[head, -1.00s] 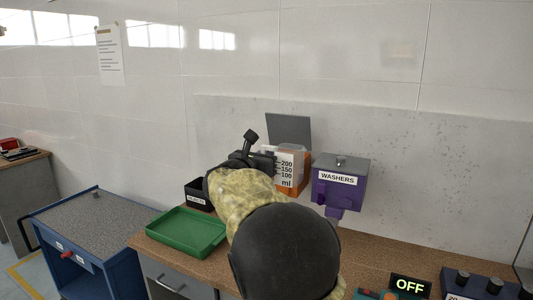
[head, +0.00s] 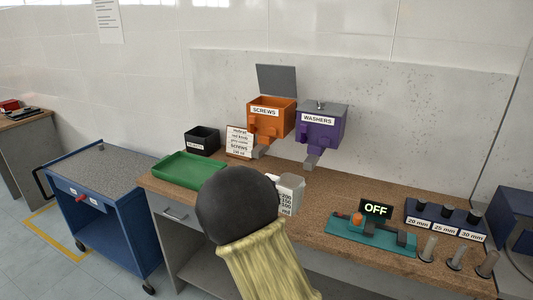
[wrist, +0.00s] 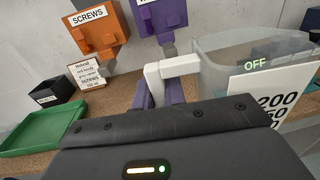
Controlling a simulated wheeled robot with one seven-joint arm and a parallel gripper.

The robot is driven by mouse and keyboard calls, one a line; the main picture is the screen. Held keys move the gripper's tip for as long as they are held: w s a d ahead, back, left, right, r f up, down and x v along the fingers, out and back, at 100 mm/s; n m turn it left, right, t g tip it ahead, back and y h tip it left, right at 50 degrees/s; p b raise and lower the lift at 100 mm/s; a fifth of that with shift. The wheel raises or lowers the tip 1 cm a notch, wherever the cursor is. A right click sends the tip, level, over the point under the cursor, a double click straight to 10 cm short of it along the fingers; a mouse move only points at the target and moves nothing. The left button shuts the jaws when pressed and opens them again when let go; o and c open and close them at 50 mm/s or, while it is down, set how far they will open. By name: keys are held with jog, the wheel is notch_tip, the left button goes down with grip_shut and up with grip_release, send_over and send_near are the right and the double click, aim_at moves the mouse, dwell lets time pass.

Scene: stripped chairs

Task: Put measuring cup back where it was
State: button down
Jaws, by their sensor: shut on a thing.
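The measuring cup (head: 289,194) is a clear cup with a white scale label. In the head view it shows just right of my round black arm joint, over the wooden bench. In the wrist view the cup (wrist: 250,52) fills the right side, upright, with its white handle toward me. My gripper (wrist: 160,92) is shut on that handle. In the head view my arm hides the gripper. I see no contents in the visible part of the cup, and its base is hidden.
On the wall hang an orange screws dispenser (head: 270,122), lid raised, and a purple washers dispenser (head: 320,128), lid down. A green tray (head: 190,170), black bin (head: 202,140) and note card (head: 240,142) stand left. A teal OFF device (head: 370,236) stands right, beside several posts.

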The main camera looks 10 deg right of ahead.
jog(key=s+f+n+t+y, duration=0.1)
jog(key=s+f+n+y, duration=0.1)
jog(key=s+f, duration=0.6)
jog(key=s+f+n+t+y, duration=0.2)
jog(key=s+f, duration=0.6)
jog(key=f, duration=0.6)
jog(key=n+y, duration=0.1)
jog(key=y, duration=0.1)
jog(key=shift+d+f+t+y, duration=0.3)
jog(key=shift+d, duration=0.05)
jog(key=shift+a, duration=0.1)
